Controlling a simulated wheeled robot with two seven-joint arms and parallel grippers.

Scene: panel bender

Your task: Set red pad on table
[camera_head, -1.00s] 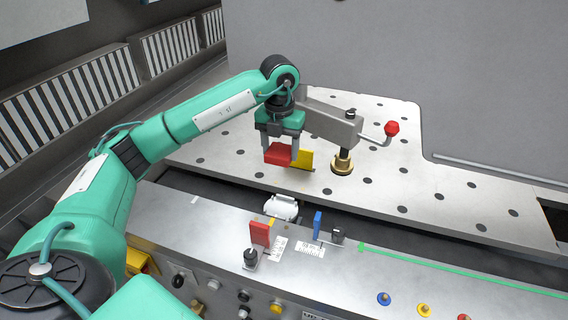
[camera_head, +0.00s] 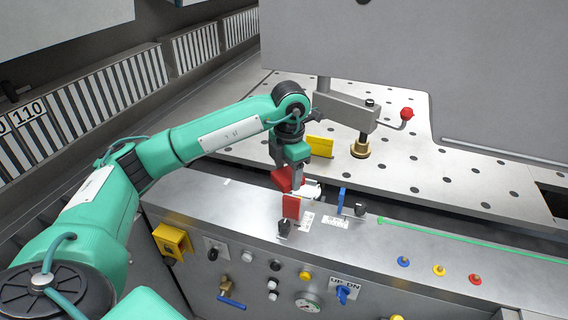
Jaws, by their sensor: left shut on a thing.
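My left gripper (camera_head: 287,174) is shut on a red pad (camera_head: 281,180). It points down over the gap between the perforated metal table (camera_head: 425,170) and the front console. The gripper hides part of the pad, and I cannot tell its exact height. A second red plate (camera_head: 291,207) stands upright on the console top, just below the held pad in the picture. A yellow block (camera_head: 320,146) stands on the table, apart from the gripper. My right gripper is not in view.
A grey clamp arm (camera_head: 345,108) with a red knob (camera_head: 407,113) and a brass-footed post (camera_head: 361,148) stands behind the gripper. A blue lever (camera_head: 341,200) and a black knob (camera_head: 284,229) stick up from the console (camera_head: 410,245). The table's right part is clear.

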